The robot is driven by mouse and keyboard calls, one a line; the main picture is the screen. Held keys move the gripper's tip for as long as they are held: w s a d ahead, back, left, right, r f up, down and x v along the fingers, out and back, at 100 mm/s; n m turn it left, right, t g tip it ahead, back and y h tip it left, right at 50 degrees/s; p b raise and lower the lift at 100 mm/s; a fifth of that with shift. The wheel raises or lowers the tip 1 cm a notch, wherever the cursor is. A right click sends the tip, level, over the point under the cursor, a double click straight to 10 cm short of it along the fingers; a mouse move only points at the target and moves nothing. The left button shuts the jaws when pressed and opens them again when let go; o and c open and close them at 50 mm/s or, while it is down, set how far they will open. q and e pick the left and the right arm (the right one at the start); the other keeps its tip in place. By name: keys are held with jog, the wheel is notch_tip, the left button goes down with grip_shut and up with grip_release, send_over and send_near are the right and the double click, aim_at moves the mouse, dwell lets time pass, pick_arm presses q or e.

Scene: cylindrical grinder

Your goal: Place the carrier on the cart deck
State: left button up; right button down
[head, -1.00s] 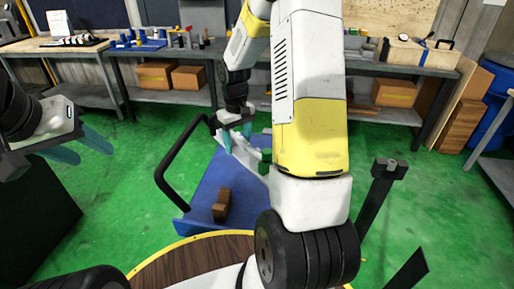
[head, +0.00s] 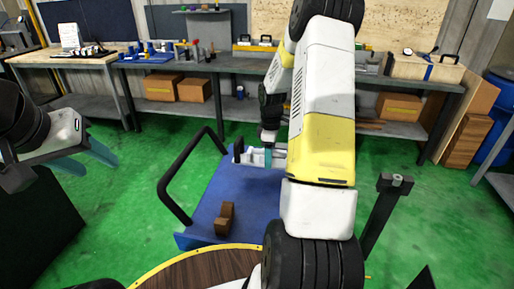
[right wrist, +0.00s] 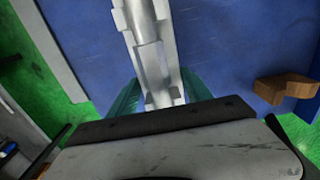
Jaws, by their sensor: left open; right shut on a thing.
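The carrier (head: 256,156) is a pale grey, long slotted piece. My right gripper (head: 268,154) is shut on it over the far part of the cart's blue deck (head: 207,205). In the right wrist view the carrier (right wrist: 150,55) runs between the two teal fingers, with the blue deck (right wrist: 225,40) behind it. I cannot tell whether the carrier touches the deck. My right arm hides part of the carrier and the deck's right side. My left gripper (head: 92,160) is open and empty at the left, away from the cart.
A brown stepped block (head: 225,218) sits on the deck's near part. The cart's black handle (head: 172,190) rises at its left. A dark post (head: 385,210) stands at the right. A round wooden top (head: 205,268) is in front. A workbench (head: 225,65) runs along the back.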

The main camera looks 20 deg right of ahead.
aim_at(269, 176)
jog(key=shift+f, duration=3.1)
jog(key=shift+c, duration=2.2)
grip_release()
jog(key=shift+f, duration=0.15)
notch_tip(269, 176, up, 12)
jog(key=shift+f, duration=0.1)
jog(key=s+a+r+m+t, duration=0.1)
jog(key=s+a+r+m, duration=0.2)
jog(key=r, duration=0.7)
jog(key=s+a+r+m+t, duration=0.1)
jog(key=s+a+r+m, duration=0.1)
jog(key=s+a+r, duration=0.2)
jog(key=s+a+r+m+t+y, duration=0.1)
jog(key=s+a+r+m+t, duration=0.1)
jog(key=s, duration=0.8)
jog(key=s+a+r+m+t+y, duration=0.1)
jog(key=s+a+r+m+t, duration=0.1)
jog(key=s+a+r+m, duration=0.2)
jog(key=s+a+r, duration=0.2)
jog(key=s+a, duration=0.1)
jog(key=shift+s+a, duration=0.15)
jog(key=shift+a, duration=0.05)
jog(key=shift+r, duration=0.1)
